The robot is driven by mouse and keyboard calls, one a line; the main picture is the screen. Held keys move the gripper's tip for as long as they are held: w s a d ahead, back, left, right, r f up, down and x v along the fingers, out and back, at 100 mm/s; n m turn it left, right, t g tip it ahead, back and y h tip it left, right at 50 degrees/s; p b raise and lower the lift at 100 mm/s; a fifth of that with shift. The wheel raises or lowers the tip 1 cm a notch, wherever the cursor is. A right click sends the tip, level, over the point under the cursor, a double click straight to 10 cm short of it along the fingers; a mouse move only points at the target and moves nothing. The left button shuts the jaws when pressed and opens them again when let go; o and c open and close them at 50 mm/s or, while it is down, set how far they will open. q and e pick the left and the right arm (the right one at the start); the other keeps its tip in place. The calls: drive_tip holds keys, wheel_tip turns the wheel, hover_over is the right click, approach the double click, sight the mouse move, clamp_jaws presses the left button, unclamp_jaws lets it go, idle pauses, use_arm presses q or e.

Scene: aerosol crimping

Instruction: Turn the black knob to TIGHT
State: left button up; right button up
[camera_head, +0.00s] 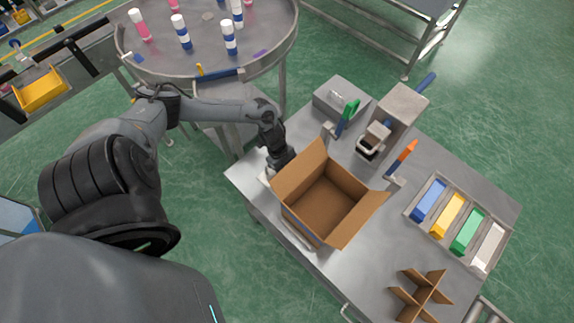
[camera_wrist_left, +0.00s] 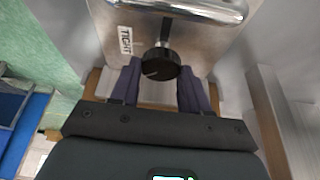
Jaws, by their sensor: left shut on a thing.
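In the head view my left gripper (camera_head: 279,163) is at the table's left edge, beside the cardboard box; the knob is hidden there. My right gripper is not in view.
An open cardboard box (camera_head: 325,205) stands right beside my left gripper. The metal table (camera_head: 365,265) also carries a crimping device (camera_head: 399,106), a green-handled clamp (camera_head: 347,115), an orange-handled tool (camera_head: 404,158) and a tray of coloured blocks (camera_head: 410,209). A round table (camera_head: 205,55) holds several bottles.

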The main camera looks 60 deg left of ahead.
use_arm(q)
drive_tip(key=m+b, duration=0.1)
drive_tip(key=m, duration=0.1)
drive_tip(key=m+g+b, duration=0.1)
drive_tip(key=m+b, duration=0.1)
drive_tip(key=shift+w+f+g, duration=0.15)
drive_tip(key=shift+f+g, duration=0.05)
drive_tip(key=shift+g, duration=0.1)
drive_tip(key=shift+r+m+g+b, duration=0.15)
drive_tip(key=shift+m+g+b, duration=0.35)
drive_tip(key=shift+m+b, duration=0.9)
drive_tip(key=shift+m, duration=0.3)
drive_tip(key=o, duration=1.1)
drive_tip(key=shift+c, duration=0.2)
